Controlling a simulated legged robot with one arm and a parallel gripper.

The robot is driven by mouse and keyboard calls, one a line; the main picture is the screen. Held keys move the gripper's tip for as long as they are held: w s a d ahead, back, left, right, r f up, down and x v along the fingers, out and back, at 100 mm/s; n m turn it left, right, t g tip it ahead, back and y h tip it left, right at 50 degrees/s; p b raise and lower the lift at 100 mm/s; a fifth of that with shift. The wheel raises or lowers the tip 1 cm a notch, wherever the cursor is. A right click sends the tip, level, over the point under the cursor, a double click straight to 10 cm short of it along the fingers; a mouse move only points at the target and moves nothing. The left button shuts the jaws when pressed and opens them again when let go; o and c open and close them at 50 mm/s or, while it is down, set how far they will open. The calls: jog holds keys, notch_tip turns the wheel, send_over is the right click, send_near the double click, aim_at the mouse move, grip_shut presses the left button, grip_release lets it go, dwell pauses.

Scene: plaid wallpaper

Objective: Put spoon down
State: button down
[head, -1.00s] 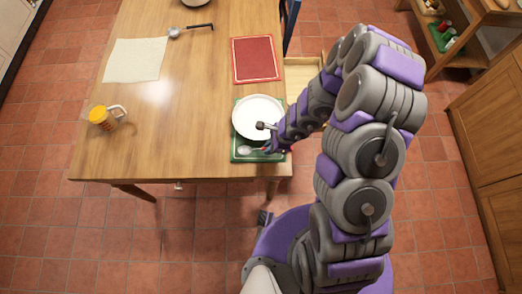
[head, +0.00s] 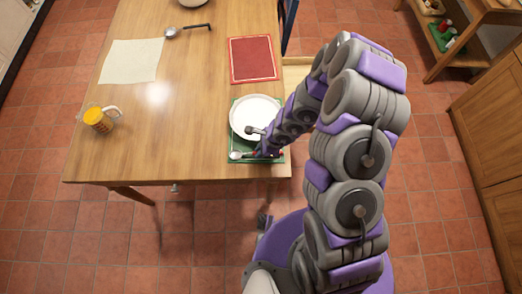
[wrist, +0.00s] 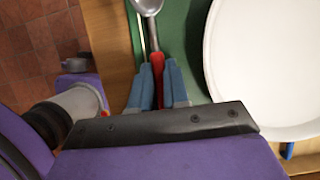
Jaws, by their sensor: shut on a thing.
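The spoon has a silver bowl (wrist: 147,7) and a red handle (wrist: 157,68). In the head view its bowl (head: 236,155) shows at the left end of the green placemat's near strip. My gripper (wrist: 158,80) is shut on the red handle, with a blue-grey finger on each side. The spoon lies over the green placemat (wrist: 180,35), beside the white plate (wrist: 262,60); I cannot tell whether it touches the mat. In the head view my gripper (head: 262,152) is at the table's near right corner, partly hidden by my arm.
A red placemat (head: 252,59) lies behind the plate. A cream cloth (head: 132,60), a ladle (head: 187,30) and a yellow-filled jug (head: 98,119) stand or lie to the left. The middle of the wooden table (head: 170,130) is clear. A small blue piece (wrist: 288,150) shows past the plate's rim.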

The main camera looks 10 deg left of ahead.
jog(key=c, duration=1.5)
grip_release()
jog(key=shift+a+f, duration=0.1)
jog(key=shift+a, duration=0.05)
jog(key=o, duration=0.4)
jog(key=shift+a, duration=0.4)
jog(key=shift+d, duration=0.3)
jog(key=shift+r+p, duration=0.3)
jog(key=shift+p, duration=0.05)
jog(key=p+v, duration=0.6)
jog(key=v, duration=0.5)
jog(key=shift+r, duration=0.3)
jog(key=shift+w, duration=0.1)
